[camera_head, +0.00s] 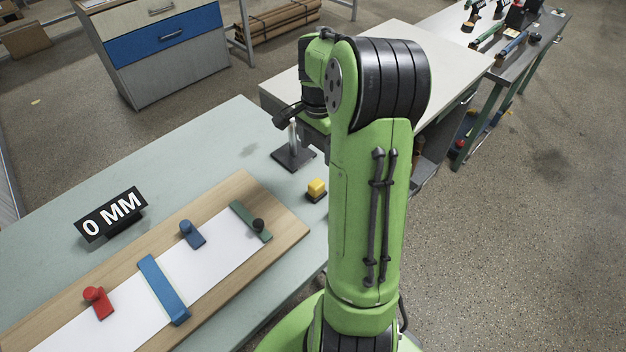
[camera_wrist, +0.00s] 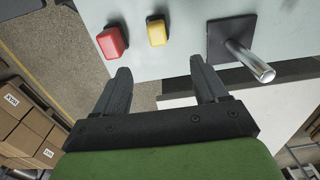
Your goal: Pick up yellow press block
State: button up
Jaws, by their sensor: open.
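The yellow press block (camera_head: 317,187) sits on the pale table near its edge, just left of my arm in the head view. It also shows in the wrist view (camera_wrist: 156,33), near the top, between a red block and a metal post. My gripper (camera_wrist: 160,65) is open and empty, its two dark fingers spread. The yellow block is beyond the fingertips, apart from them, and lies between the two fingers from left to right. In the head view the gripper is largely hidden by my green arm.
A red block (camera_wrist: 111,42) is left of the yellow one. A metal post on a dark square base (camera_head: 292,157) stands close by. A wooden board (camera_head: 284,216) holds white paper with several coloured tools. A "0 MM" sign (camera_head: 111,214) stands behind it.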

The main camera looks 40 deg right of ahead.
aim_at(316, 183)
jog(key=f+b, duration=0.1)
jog(key=f, duration=0.4)
jog(key=f+b, duration=0.1)
jog(key=f, duration=0.4)
jog(key=f+b, duration=0.1)
jog(key=f, duration=0.4)
jog(key=shift+s+a, duration=0.15)
jog(key=shift+a, duration=0.2)
jog(key=shift+r, duration=0.1)
jog(key=c, duration=1.2)
